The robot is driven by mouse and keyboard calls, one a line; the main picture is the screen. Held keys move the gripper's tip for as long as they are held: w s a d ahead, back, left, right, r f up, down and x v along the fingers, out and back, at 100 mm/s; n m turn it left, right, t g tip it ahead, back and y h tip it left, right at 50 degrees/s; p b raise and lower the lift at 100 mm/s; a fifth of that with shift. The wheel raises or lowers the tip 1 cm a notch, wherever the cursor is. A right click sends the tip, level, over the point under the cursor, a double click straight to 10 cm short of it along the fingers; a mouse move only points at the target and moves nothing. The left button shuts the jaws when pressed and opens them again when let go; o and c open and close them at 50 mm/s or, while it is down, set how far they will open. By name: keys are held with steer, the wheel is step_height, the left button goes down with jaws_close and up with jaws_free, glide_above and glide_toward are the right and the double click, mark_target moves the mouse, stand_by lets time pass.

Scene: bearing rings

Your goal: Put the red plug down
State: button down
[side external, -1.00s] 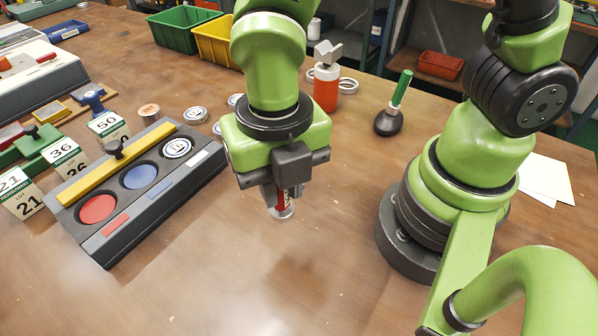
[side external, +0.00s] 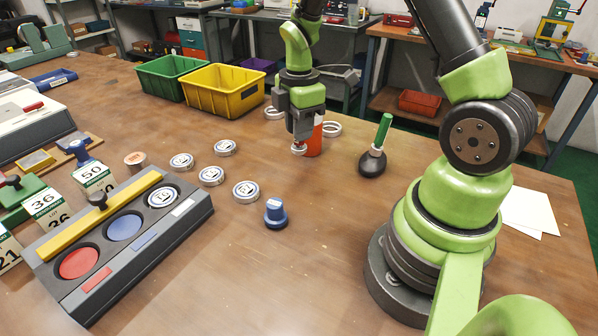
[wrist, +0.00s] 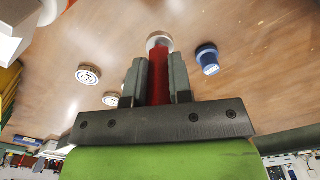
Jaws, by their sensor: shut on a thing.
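My gripper (side external: 298,141) is at the back of the table, beside the orange-red bottle, part of which it hides. It is shut on the red plug (wrist: 160,78), which shows between the two fingers in the wrist view. The plug's pale round end (wrist: 159,40) points away from the wrist. In the side view only this end (side external: 299,150) shows clearly, low near the tabletop; I cannot tell whether it touches the table. A blue plug (side external: 276,214) stands upright on the table, and it also shows right of the fingers in the wrist view (wrist: 208,59).
The grey tray (side external: 187,219) at left has red, blue and ring-filled round recesses. Several bearing rings (side external: 245,191) lie between tray and gripper. Yellow (side external: 226,92) and green bins stand behind. A green-handled tool (side external: 374,158) stands right of the bottle (side external: 314,141). The front middle table is clear.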

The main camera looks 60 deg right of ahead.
step_height(320, 180, down, 8)
stand_by(0.4)
steer(key=shift+f, duration=0.1)
steer(key=c, duration=1)
jaws_free()
